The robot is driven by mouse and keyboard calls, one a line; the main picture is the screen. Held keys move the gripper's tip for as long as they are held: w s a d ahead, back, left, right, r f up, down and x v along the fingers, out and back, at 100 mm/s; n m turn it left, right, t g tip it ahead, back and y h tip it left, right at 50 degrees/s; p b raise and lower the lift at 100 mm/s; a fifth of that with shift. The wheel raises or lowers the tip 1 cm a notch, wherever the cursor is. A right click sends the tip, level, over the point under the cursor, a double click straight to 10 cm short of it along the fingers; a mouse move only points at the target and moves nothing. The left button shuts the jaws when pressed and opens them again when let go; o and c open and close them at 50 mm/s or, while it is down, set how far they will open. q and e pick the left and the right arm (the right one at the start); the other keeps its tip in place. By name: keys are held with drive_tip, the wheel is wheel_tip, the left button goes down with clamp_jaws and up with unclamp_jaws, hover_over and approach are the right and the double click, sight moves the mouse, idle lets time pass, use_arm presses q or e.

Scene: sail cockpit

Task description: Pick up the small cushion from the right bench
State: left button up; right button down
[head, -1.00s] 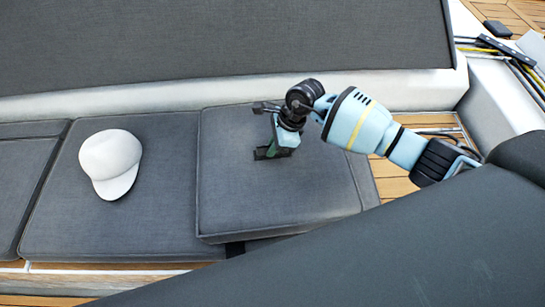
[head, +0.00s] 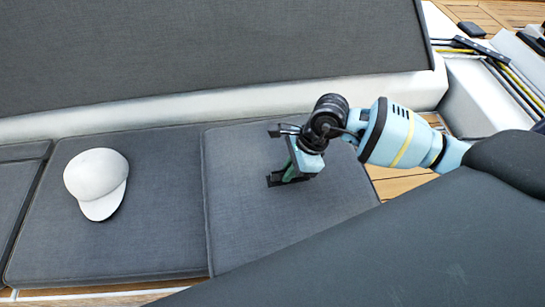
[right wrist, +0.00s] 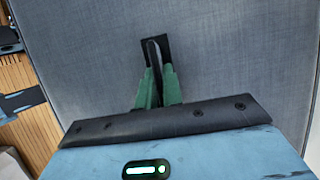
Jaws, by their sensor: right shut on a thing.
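The small grey cushion (head: 245,222) is at the right end of the bench, beside a larger grey seat pad (head: 140,215). Its left edge meets that pad with little step between them. It also fills much of the right wrist view (right wrist: 230,60). My right gripper (head: 285,178) points down at the middle of the cushion, its green fingers shut on a black strap (right wrist: 155,50) on the cushion's top. The cushion's near edge is hidden behind the dark grey surface in front. My left gripper is not in view.
A white cap (head: 95,178) lies on the seat pad to the left. A dark grey padded surface (head: 400,240) crosses the near right. A white coaming with a grey panel (head: 200,50) runs behind the bench. Rods (head: 505,70) lie at the upper right.

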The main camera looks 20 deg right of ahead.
sight(298, 192)
drive_tip(key=s, duration=0.1)
drive_tip(key=s+d, duration=0.1)
drive_tip(key=s, duration=0.1)
drive_tip(key=s+d, duration=0.1)
drive_tip(key=s, duration=0.1)
drive_tip(key=shift+s+r, duration=0.1)
drive_tip(key=shift+r, duration=0.25)
